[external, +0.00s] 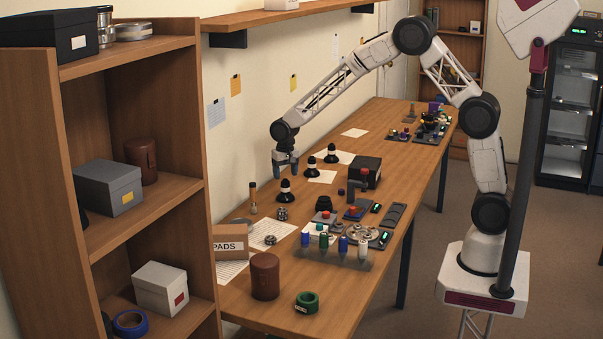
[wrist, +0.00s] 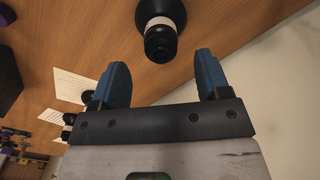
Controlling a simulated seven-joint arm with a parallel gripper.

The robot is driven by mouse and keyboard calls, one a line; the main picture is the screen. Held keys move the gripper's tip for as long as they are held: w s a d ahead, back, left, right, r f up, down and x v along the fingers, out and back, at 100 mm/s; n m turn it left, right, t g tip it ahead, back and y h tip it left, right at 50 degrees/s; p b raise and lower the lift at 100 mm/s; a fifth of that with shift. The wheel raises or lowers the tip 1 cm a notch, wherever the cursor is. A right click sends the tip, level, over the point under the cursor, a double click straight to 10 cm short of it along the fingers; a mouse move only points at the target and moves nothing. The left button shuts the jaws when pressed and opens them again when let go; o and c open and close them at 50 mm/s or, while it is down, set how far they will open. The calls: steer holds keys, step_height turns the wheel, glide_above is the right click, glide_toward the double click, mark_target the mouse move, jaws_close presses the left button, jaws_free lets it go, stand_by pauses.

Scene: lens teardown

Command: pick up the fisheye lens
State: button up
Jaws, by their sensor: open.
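Several black, dome-based pieces with white bands stand upright on the wooden table. The nearest one (external: 285,191) stands just below my gripper (external: 285,168) in the external view. Two similar ones, (external: 311,166) and (external: 331,154), stand farther back. I cannot tell for sure which is the fisheye lens. In the wrist view, a black piece with a white band (wrist: 161,40) lies just beyond the blue fingertips, roughly centred between them. My gripper (wrist: 160,62) is open, with nothing between its fingers, and apart from that piece.
Papers (external: 271,234) lie on the table. A wall shelf (external: 285,15) runs above.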

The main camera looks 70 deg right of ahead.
mark_target(285, 184)
steer(key=shift+f, duration=0.1)
steer(key=shift+f, duration=2.5)
steer(key=shift+c, duration=0.2)
steer(key=c, duration=1.1)
steer(key=shift+o, duration=0.2)
steer(key=shift+r, duration=5)
